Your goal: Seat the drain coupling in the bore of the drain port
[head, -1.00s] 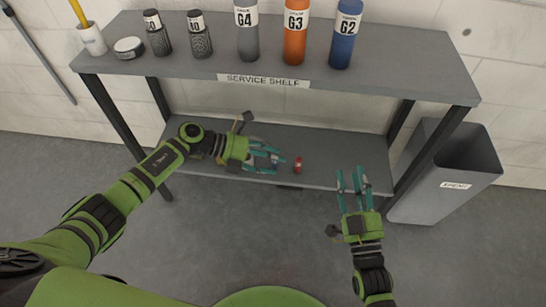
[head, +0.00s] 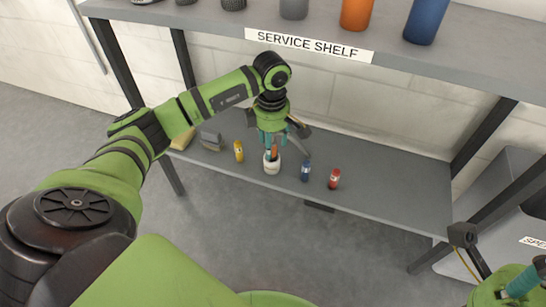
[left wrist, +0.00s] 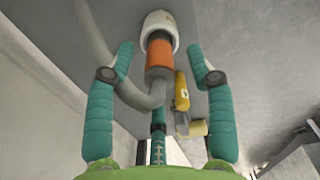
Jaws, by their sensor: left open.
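My left gripper (head: 272,146) points down at a white round cup-like part (head: 272,167) on the lower shelf, which I take to be the drain port. The left wrist view also shows this white part (left wrist: 159,24). An orange cylinder (left wrist: 159,57), apparently the drain coupling, lies in line with it, between the open teal fingers and apart from both. Its orange also shows at the fingertips in the head view (head: 275,152). I cannot tell how deep it sits in the white part. My right gripper (head: 520,283) is partly cut off at the bottom right.
On the lower shelf (head: 390,193) stand a yellow bottle (head: 239,152), a blue bottle (head: 305,171) and a red bottle (head: 334,179). The upper shelf (head: 200,17) overhangs. A grey bin (head: 490,205) is at right.

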